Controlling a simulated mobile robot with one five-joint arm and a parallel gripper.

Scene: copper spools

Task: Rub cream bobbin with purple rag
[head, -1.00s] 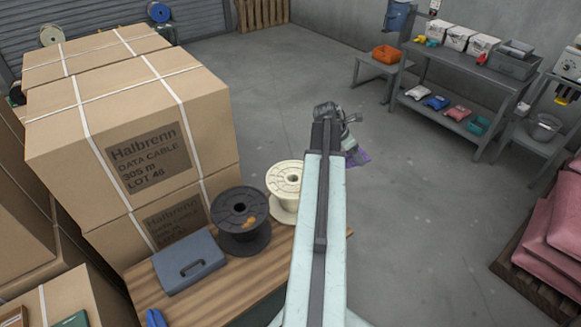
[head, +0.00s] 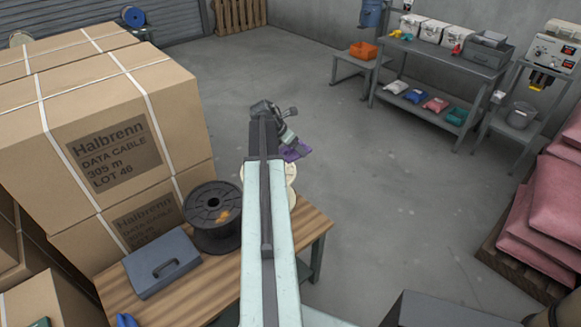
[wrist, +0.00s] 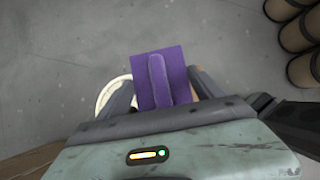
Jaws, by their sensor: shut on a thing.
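The cream bobbin (head: 291,173) stands on the wooden bench, mostly hidden behind my arm in the head view. Part of its pale rim (wrist: 105,93) shows at the left of my gripper in the wrist view. My gripper (head: 287,142) is shut on the purple rag (head: 297,153), which also shows between the fingers in the wrist view (wrist: 173,62). The rag is a flat purple piece with a raised strip along it. It appears above and near the bobbin; I cannot tell whether they touch.
A black spool (head: 213,222) and a blue-grey case (head: 162,264) stand on the bench (head: 215,290), left of my arm. Stacked cable boxes (head: 105,130) rise behind them. Open floor (head: 390,210) lies to the right, before the grey shelf table (head: 450,72) and pink sacks (head: 545,215).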

